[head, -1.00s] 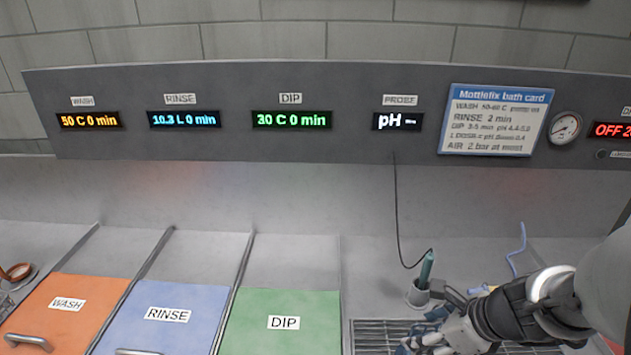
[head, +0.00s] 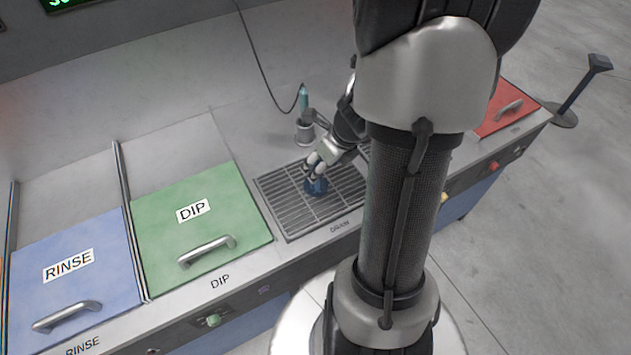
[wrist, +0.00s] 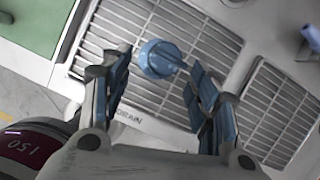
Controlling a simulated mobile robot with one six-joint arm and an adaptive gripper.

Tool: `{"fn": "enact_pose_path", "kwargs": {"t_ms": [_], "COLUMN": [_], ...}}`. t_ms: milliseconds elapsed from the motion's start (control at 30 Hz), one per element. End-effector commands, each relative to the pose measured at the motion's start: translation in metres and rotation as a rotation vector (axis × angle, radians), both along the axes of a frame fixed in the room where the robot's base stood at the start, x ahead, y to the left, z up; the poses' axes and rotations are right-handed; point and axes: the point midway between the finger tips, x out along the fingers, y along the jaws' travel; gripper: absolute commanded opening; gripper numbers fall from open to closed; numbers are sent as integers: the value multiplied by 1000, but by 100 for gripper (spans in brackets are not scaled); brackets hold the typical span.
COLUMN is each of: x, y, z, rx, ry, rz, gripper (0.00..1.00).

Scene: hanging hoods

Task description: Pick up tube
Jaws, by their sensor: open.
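A round blue piece (wrist: 160,58) with a short stem lies on the drain grating, seen in the wrist view; I cannot tell whether it is the tube. It shows partly hidden under my gripper in the head view (head: 316,187). My gripper (wrist: 158,72) is open, with a finger on either side of the blue piece and gaps visible. In the head view my gripper (head: 321,167) points down over the grating. A teal upright probe (head: 304,98) stands in a grey cup (head: 304,134) behind it, with a black cable.
The drain grating (head: 283,207) is otherwise bare. The green DIP lid (head: 165,225) and blue RINSE lid (head: 75,265) are shut on the left. A red lid (head: 497,120) lies to the right. My arm hides part of the bench.

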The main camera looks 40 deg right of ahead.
Motion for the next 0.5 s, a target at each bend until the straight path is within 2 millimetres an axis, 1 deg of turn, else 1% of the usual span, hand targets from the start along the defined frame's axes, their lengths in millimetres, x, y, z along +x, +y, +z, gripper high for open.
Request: {"fn": "enact_pose_path", "kwargs": {"t_ms": [33, 167, 233, 400, 500], "x": [1, 4, 6, 18, 24], "y": [0, 0, -1, -4, -3], "z": [-4, -7, -14, -39, -50], "rx": [0, -2, -1, 1, 0], "ry": [0, 0, 0, 1, 0], "rz": [1, 1, 2, 1, 2], "gripper": [56, 56, 56, 56, 56]}}
